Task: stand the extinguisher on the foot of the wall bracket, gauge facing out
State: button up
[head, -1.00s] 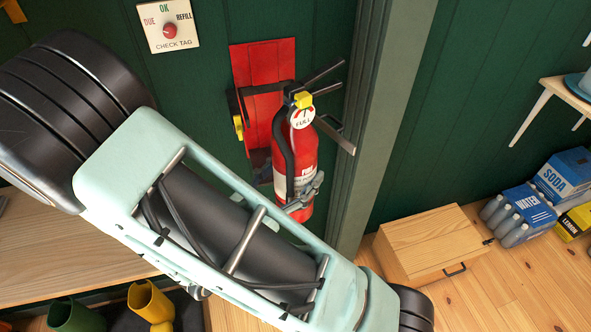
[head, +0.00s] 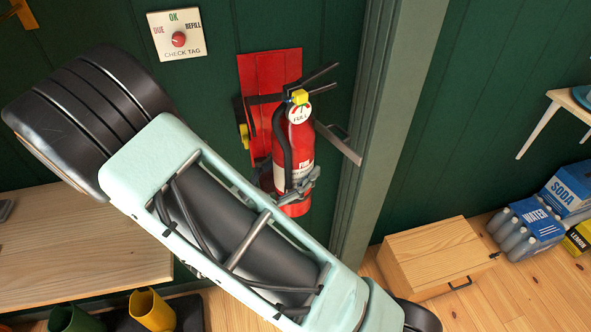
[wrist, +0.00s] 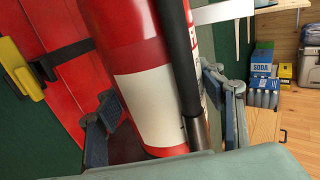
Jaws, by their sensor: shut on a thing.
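The red extinguisher (head: 301,148) has a white label, a black hose and a gauge reading FULL that faces the head camera, away from the wall. It is nearly upright in front of the red wall bracket (head: 270,68), slightly right of its middle. My gripper (head: 298,188) is shut on the lower body, with one finger on each side in the wrist view (wrist: 165,112). The bracket has a black strap with a yellow buckle (head: 244,133) hanging at the left. Its foot is hidden behind the extinguisher and my arm, so I cannot tell whether the base touches it.
A metal strap arm (head: 338,142) sticks out right of the extinguisher, close to the door post (head: 375,130). A check tag dial (head: 178,38) is on the wall at upper left. A wooden box (head: 435,258) and drink packs (head: 530,228) stand on the floor at right.

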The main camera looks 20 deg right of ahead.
jog(key=w, duration=1.3)
jog(key=shift+w+b, duration=0.35)
dwell(0.8)
jog(key=shift+f+b, duration=0.35)
jog(key=shift+f, duration=0.25)
dwell(0.6)
jog(key=o, duration=2)
jog(key=shift+o, duration=0.8)
jog(key=shift+f, duration=0.1)
